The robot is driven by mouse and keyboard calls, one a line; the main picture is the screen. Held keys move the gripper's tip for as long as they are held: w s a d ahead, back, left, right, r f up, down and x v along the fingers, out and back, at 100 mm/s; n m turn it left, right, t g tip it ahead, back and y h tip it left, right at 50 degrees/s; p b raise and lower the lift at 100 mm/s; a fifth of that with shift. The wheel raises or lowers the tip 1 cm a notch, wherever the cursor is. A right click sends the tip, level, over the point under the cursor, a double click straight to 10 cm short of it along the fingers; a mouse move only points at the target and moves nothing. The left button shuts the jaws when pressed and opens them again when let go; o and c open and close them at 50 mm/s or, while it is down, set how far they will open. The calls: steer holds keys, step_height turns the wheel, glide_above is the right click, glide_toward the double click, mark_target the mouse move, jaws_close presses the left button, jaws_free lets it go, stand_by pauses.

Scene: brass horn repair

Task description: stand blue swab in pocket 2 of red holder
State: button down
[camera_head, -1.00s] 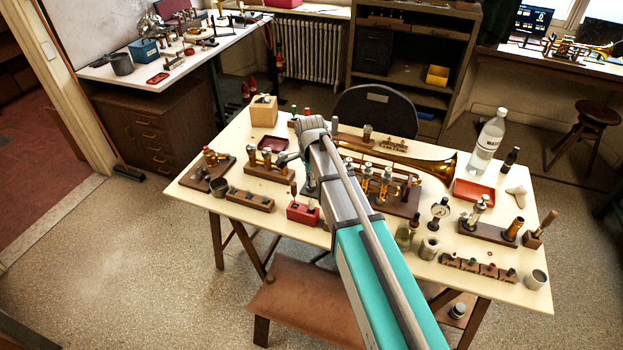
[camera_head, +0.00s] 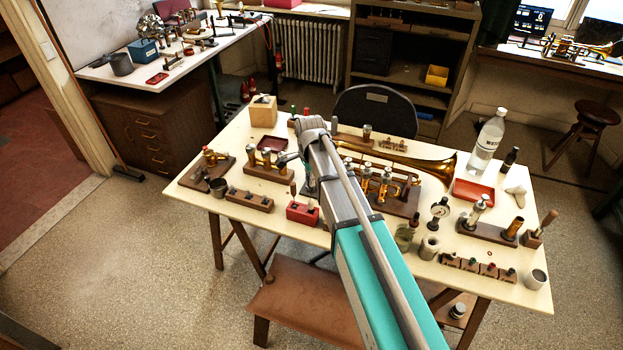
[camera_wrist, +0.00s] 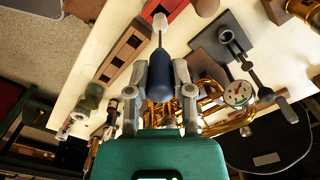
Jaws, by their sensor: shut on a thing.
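The tip points toward the top of the picture, near the red holder (camera_wrist: 172,8), which is cut off by the frame edge. I cannot tell whether the tip touches it. In the head view the red holder (camera_head: 302,213) stands near the table's front edge, just left of my arm. A brown-handled item stands at its left; its pockets are not clear. The swab is not clearly visible there.
A bare strip of table lies in front of the holder.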

mark_target(310, 188)
steer(key=shift+f+b, duration=3.05)
stand_by(0.6)
steer(key=shift+c, duration=2.1)
jaws_free()
steer(key=shift+w, duration=0.1)
steer(key=shift+r, duration=0.15)
